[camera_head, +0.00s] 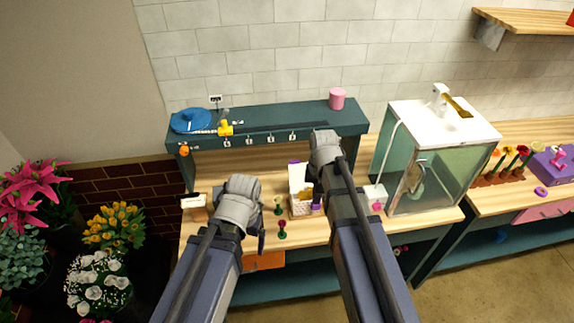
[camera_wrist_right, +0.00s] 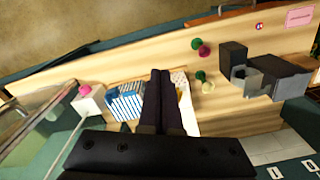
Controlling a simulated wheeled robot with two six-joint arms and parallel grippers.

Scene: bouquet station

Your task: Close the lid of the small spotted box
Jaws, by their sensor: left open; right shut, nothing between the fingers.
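The small spotted box (camera_head: 302,209) stands on the wooden worktop in the head view, with a pale panel (camera_head: 297,177) rising at its back that looks like its raised lid. In the right wrist view a dotted part of the box (camera_wrist_right: 180,77) shows beside my fingers, which hide much of it. My right gripper (camera_wrist_right: 160,74) is shut and empty, over the box; whether it touches is unclear. In the head view its fingers are mostly hidden by my wrist. My left gripper (camera_head: 262,236) is open and empty, left of the box near the worktop's front.
A blue-striped item (camera_wrist_right: 127,104) lies beside my right fingers. Two small flowers (camera_head: 280,228) stand between my left gripper and the box. A white block with a pink knob (camera_head: 376,196) and a glass tank (camera_head: 428,165) stand to the right. A teal shelf (camera_head: 270,130) runs behind.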

